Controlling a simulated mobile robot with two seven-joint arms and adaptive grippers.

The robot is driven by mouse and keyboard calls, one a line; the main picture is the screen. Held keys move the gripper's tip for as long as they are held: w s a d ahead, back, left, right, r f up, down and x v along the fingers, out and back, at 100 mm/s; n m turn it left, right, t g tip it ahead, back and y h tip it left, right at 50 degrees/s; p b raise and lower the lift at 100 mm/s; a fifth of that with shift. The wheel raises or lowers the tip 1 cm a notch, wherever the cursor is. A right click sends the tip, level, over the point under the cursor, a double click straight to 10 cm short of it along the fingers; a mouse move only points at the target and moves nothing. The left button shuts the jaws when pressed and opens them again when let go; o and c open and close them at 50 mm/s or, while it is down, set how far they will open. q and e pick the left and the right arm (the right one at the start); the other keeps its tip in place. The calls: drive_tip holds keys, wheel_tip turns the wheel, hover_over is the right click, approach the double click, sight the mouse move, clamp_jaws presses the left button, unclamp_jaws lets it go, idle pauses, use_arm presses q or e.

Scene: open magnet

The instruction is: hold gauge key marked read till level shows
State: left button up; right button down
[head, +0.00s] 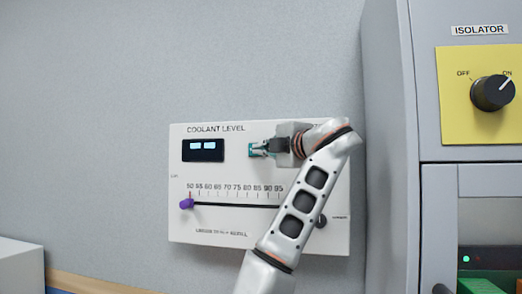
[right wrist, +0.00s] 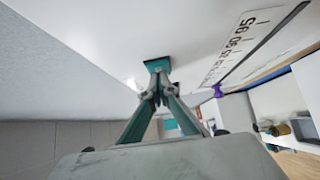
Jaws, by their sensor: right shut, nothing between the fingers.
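The white coolant level panel (head: 218,218) is on the grey wall. Its dark display window (head: 202,149) shows two pale lit blocks; I cannot read digits in them. My right gripper (head: 256,150) is shut and empty, its tips at the panel face just right of the display. In the right wrist view the closed tips (right wrist: 157,66) meet at the white panel surface and seem to touch it. No key marked read is legible; the spot at the tips is hidden by the gripper. My left gripper is not in view.
A purple pointer (head: 187,203) sits at the left end of the scale slot, near 50. A grey cabinet (head: 387,120) with an isolator knob (head: 492,92) turned to ON stands at the right.

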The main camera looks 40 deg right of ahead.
drive_tip(key=shift+w+d, duration=0.45)
drive_tip(key=shift+d, duration=0.2)
drive_tip(key=shift+d+f, duration=0.1)
drive_tip(key=shift+d, duration=0.05)
idle(2.6)
drive_tip(key=s+a, duration=0.1)
drive_tip(key=s, duration=0.6)
drive_tip(key=shift+s+a+r, duration=0.15)
drive_tip(key=shift+s+r, duration=0.1)
drive_tip(key=shift+s, duration=0.15)
